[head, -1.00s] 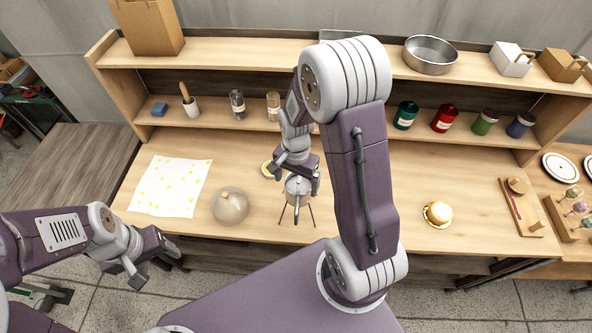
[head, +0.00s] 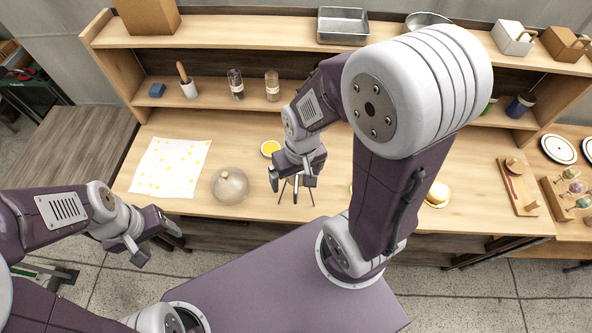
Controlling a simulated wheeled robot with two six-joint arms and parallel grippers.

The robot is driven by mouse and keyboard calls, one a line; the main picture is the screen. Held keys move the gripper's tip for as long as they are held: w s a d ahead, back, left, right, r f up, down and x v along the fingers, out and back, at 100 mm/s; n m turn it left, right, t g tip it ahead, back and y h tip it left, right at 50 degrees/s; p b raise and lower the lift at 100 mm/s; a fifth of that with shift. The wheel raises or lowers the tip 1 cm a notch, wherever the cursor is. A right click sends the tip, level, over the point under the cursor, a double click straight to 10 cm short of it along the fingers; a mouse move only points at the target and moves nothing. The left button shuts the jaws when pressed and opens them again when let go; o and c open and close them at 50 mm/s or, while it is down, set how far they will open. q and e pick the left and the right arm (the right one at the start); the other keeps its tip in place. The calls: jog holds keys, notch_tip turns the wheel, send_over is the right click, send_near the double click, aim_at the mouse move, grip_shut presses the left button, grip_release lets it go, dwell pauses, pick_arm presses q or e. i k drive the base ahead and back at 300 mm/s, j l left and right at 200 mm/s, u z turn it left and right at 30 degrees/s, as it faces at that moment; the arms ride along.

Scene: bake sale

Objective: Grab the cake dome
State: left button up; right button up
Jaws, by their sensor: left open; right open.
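The cake dome (head: 229,186), a clear rounded cover with a small pale wooden knob, sits on the wooden table at centre left. My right gripper (head: 291,186) is open, pointing down, to the right of the dome and apart from it. It hides most of a thin-legged stand (head: 311,197) below it. My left gripper (head: 161,248) is open and empty, in front of the table edge, nearer to me and left of the dome.
A white cloth with yellow spots (head: 171,167) lies left of the dome. A small yellow dish (head: 270,148) is behind my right gripper. A shelf (head: 205,97) with jars runs along the back.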

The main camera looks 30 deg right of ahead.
aim_at(229, 186)
jog(key=j+z, duration=0.4)
jog(key=j, duration=0.15)
jog(key=j+z, duration=0.4)
jog(key=j, duration=0.15)
jog(key=j+z, duration=0.45)
jog(key=k+j+z, duration=0.2)
jog(key=j+z, duration=0.2)
jog(key=j, duration=0.15)
